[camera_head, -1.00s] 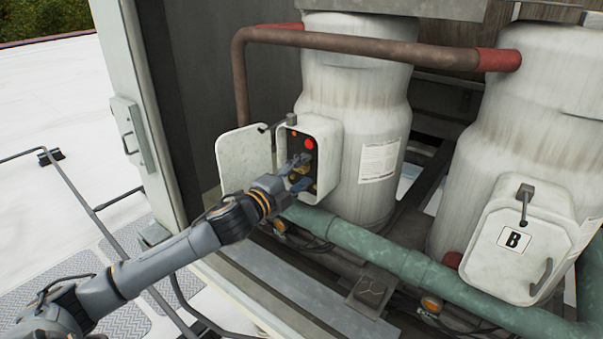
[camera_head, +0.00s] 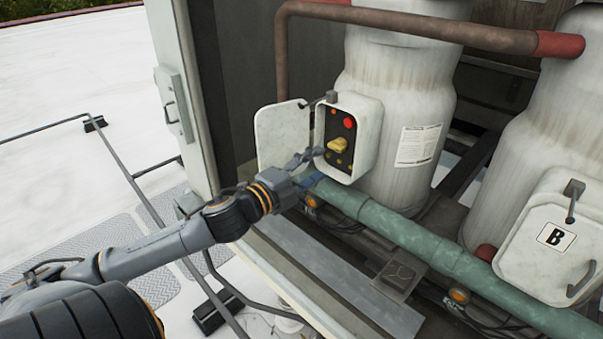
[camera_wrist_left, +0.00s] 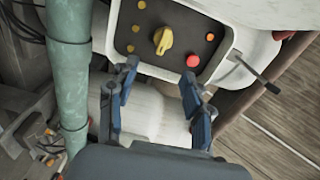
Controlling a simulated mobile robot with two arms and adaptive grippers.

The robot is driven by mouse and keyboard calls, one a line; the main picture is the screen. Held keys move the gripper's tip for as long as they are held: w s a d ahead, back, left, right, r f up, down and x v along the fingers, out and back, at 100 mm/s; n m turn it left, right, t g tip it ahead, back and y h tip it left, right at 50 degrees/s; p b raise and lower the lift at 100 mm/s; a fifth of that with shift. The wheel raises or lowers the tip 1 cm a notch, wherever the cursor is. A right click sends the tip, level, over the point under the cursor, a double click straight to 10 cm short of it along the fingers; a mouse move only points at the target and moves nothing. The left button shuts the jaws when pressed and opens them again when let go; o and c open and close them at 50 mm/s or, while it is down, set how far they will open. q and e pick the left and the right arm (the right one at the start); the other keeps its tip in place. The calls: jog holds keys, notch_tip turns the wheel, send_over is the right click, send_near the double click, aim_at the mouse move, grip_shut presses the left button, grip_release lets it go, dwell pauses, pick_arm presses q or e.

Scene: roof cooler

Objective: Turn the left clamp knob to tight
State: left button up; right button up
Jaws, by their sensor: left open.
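A yellow knob (camera_head: 338,145) sits on a dark panel (camera_head: 340,130) inside an open white control box on the left tank. It shows in the left wrist view (camera_wrist_left: 163,40) too, uncovered, with its pointer ridge visible. My left gripper (camera_head: 311,168) is open and empty, just below and left of the panel in the head view. In the left wrist view its two blue-padded fingers (camera_wrist_left: 158,88) are spread apart, with the knob beyond their tips and not touching them. My right gripper is not in view.
A red button (camera_head: 349,123) and several small orange lights surround the knob. The open box door (camera_head: 283,136) stands to the left. A green pipe (camera_head: 392,227) runs below the box.

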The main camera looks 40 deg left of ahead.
pick_arm(q)
jog(key=shift+s+a, duration=0.15)
jog(key=shift+s, duration=1.6)
